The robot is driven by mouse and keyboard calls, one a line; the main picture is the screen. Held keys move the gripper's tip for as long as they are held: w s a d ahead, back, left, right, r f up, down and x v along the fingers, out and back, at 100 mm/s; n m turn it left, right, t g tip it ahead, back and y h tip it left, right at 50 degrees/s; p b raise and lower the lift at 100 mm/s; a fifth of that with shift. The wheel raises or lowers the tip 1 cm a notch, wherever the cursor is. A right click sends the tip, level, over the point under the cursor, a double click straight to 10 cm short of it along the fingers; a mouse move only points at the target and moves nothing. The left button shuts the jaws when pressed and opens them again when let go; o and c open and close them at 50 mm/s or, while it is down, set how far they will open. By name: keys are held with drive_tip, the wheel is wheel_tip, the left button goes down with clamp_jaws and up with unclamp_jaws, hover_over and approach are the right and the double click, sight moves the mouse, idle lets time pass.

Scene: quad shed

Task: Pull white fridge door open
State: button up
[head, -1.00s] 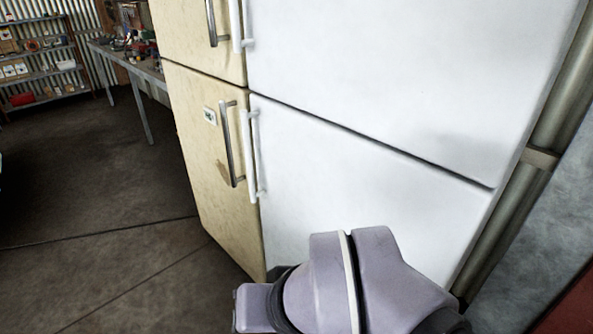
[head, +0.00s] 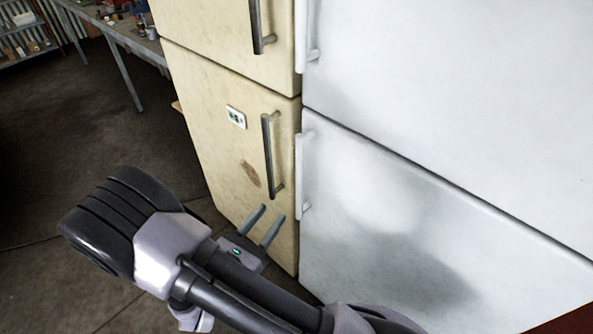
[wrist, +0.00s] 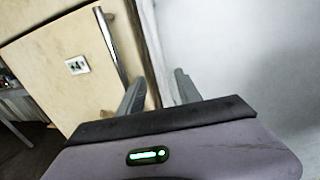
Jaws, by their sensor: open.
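The white fridge (head: 400,210) stands at the right in the head view, with an upper and a lower door, both shut. Its lower door has a white upright handle (head: 303,178) at its left edge. Its upper door has another white handle (head: 309,35). My gripper (head: 268,213) is open and empty, in front of the fridges and low beside the lower handles, its fingers pointing towards them. In the wrist view, the open fingers (wrist: 158,84) straddle the line between the cream and white fronts. The white handle is hard to make out there.
A cream fridge (head: 205,125) stands close on the left, with a dark metal handle (head: 272,155) right beside the white one. A workbench (head: 120,40) and shelves (head: 25,40) stand at the far left. The floor (head: 60,140) at left is open.

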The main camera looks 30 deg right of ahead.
sight(298, 180)
drive_tip(key=b+x, duration=0.3)
drive_tip(key=x, duration=1.2)
drive_tip(key=shift+d, duration=0.25)
clamp_jaws()
idle(0.4)
